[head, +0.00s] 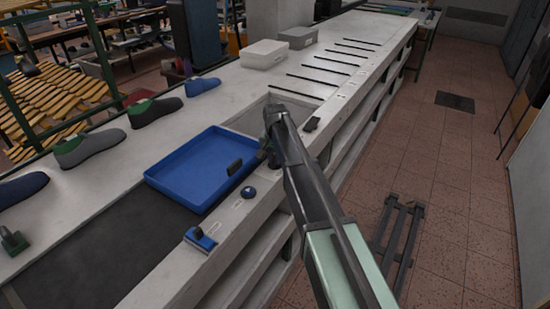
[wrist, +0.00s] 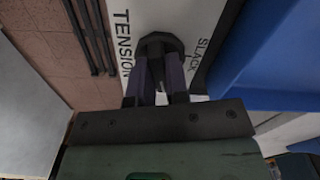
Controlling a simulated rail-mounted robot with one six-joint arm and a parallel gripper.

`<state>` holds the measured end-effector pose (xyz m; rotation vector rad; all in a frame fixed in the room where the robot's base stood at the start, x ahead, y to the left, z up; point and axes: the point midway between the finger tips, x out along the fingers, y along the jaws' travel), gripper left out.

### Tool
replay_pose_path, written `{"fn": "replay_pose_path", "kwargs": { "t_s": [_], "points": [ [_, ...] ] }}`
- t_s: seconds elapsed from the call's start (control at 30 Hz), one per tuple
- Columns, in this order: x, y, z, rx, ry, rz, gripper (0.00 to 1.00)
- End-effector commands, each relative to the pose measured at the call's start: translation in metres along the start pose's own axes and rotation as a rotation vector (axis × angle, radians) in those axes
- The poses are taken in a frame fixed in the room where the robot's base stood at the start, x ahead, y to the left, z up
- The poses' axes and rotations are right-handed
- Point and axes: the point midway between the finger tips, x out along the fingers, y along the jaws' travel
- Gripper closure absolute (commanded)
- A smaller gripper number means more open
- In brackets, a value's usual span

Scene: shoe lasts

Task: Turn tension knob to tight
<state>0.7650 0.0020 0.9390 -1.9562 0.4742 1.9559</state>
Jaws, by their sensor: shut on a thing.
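The tension knob (wrist: 160,42) is a dark round knob at the top middle of the wrist view. It sits on a pale panel printed with TENSION on its left and SLACK on its right. No TIGHT mark shows. My gripper (wrist: 158,60) has its two fingers shut on the knob. In the head view my gripper (head: 266,156) is low at the bench's front edge, beside the right corner of the blue tray. My arm and gripper hide the knob there. I cannot tell which way the knob points.
Several shoe lasts (head: 87,148) line the back.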

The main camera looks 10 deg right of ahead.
Motion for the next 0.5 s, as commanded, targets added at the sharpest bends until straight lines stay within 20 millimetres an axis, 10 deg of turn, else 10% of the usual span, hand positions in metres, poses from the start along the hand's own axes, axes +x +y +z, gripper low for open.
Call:
{"fn": "replay_pose_path", "kwargs": {
  "t_s": [0.5],
  "points": [
    [0.0002, 0.0003, 0.0004, 0.265, 0.0, 0.001, 1.0]
  ]
}}
